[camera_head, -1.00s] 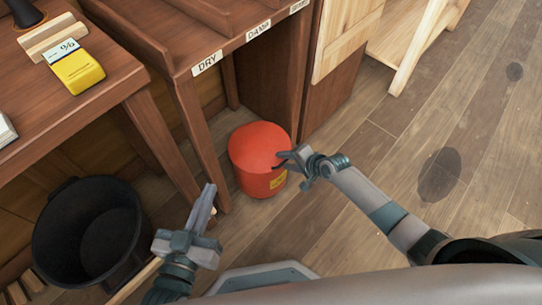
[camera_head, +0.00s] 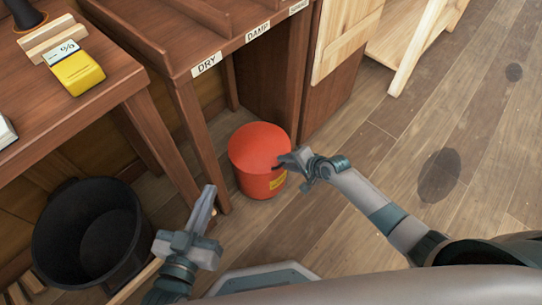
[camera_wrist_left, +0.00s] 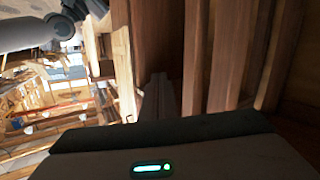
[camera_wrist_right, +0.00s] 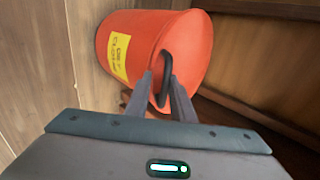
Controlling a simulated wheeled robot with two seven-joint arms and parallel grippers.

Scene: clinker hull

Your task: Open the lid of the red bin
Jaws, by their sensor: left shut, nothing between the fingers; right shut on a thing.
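The red bin (camera_head: 258,150) stands upright on the floor in front of the wooden bench, its lid down in the head view. The fingers hide part of the handle. My left gripper (camera_head: 208,198) is shut and empty, apart from the bin, to its lower left.
A black bucket (camera_head: 58,232) stands at the lower left. The wooden bench (camera_head: 185,95) with DRY and DAMP labels rises close behind the bin.

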